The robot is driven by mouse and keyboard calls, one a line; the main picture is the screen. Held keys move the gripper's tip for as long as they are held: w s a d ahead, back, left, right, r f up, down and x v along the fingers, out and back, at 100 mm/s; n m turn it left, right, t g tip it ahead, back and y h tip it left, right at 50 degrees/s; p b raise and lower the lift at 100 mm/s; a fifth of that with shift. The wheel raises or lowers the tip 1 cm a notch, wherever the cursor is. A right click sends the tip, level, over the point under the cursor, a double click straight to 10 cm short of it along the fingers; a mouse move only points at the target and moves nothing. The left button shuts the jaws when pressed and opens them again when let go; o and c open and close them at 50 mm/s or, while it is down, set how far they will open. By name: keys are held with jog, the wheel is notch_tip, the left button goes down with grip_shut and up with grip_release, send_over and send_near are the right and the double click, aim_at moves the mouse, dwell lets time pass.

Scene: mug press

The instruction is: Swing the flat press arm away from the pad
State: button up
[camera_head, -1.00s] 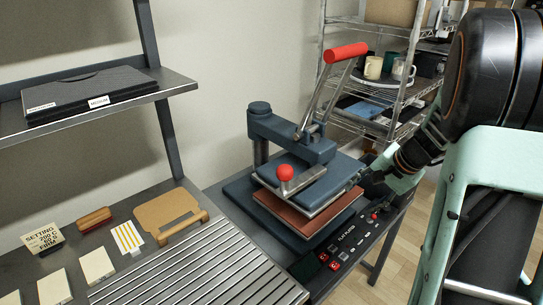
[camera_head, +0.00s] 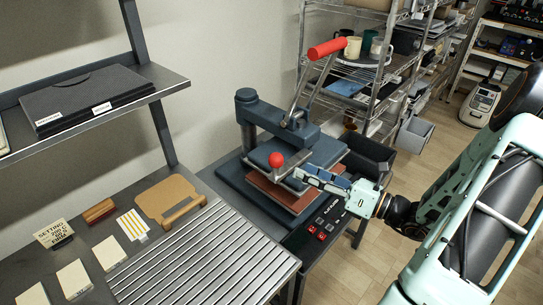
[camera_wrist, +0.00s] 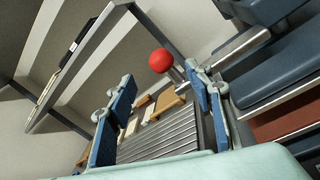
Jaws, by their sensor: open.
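The blue press (camera_head: 247,112) stands on the side table, its flat upper plate (camera_head: 318,150) raised a little over the reddish-brown pad (camera_head: 270,190) and covering most of it. A red ball knob (camera_head: 276,159) sits at the plate's front on a short grey stem. A lever with a red grip (camera_head: 328,48) stands tilted up above the press. My gripper (camera_head: 298,175) is open and empty at the plate's front right edge, beside the knob. In the wrist view the knob (camera_wrist: 160,61) appears between the fingertips, slightly beyond them; I cannot tell if anything touches.
A control panel with red buttons (camera_head: 321,236) is below the gripper. A ribbed metal surface (camera_head: 205,255), a tan board (camera_head: 168,195) and pale blocks (camera_head: 73,279) lie left. A dark bin (camera_head: 368,155) and wire shelves (camera_head: 365,75) stand behind right.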

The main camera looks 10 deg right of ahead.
aim_at(276, 159)
jog(key=p+x, duration=0.1)
jog(key=x, duration=0.9)
jog(key=shift+w+a+f, duration=0.1)
jog(key=shift+a, duration=0.05)
jog(key=shift+c, duration=0.3)
grip_shut()
